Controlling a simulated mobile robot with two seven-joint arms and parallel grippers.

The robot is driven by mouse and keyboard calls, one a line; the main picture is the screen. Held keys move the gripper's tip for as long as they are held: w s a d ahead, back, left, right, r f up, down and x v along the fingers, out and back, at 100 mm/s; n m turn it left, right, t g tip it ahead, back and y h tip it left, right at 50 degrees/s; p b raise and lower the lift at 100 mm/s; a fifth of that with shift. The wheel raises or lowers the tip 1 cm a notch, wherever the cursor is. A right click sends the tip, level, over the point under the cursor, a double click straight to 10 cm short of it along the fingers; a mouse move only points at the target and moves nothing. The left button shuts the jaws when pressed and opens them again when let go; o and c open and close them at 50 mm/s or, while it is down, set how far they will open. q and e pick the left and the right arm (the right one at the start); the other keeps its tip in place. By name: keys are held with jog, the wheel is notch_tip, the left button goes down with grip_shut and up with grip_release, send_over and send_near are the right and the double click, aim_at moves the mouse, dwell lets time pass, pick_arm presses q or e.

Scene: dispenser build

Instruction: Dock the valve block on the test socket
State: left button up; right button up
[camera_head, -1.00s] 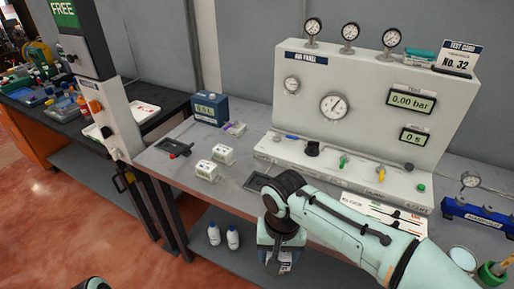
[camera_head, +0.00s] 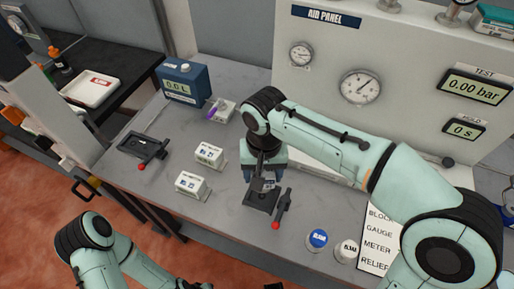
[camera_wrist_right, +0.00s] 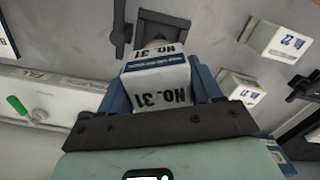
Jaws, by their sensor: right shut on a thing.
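My right gripper (camera_head: 262,178) points down at the dark socket plate (camera_head: 258,203) on the bench. That plate has a red-knobbed lever (camera_head: 282,208) at its right side. In the right wrist view the gripper (camera_wrist_right: 160,95) is shut on a white and blue valve block (camera_wrist_right: 160,72) marked NO. 31. The block is close above or at the socket plate (camera_wrist_right: 163,22); I cannot tell whether it touches. In the head view the gripper mostly hides the block. My left arm shows at the lower left, but its gripper is out of frame.
Two white boxes (camera_head: 208,154) (camera_head: 190,184) stand left of the socket. A second dark fixture (camera_head: 138,144) with a red-knobbed lever lies farther left. A blue meter (camera_head: 186,82) is behind. Blue and white round caps (camera_head: 317,239) lie right. The air panel (camera_head: 415,50) rises behind.

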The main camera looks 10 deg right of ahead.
jog(key=shift+w, duration=0.1)
jog(key=shift+s+f+b, duration=0.15)
jog(key=shift+f+b, duration=0.3)
jog(key=shift+f, duration=0.05)
jog(key=shift+s+f+b, duration=0.15)
jog(key=shift+f+b, duration=0.3)
jog(key=shift+f, duration=0.05)
notch_tip(320, 180, down, 4)
jog(key=b, duration=0.3)
jog(key=shift+w+r, duration=0.1)
jog(key=shift+r, duration=0.15)
pick_arm(q)
jog(key=f, duration=0.1)
jog(key=s+f, duration=0.1)
jog(key=f, duration=0.3)
jog(key=shift+s, duration=0.3)
jog(key=shift+w+r+p, duration=0.1)
jog(key=shift+r+p, duration=0.2)
jog(key=shift+f+b, duration=0.4)
pick_arm(e)
jog(key=shift+f, duration=0.65)
jog(key=o, duration=1.2)
jog(key=shift+o, duration=0.2)
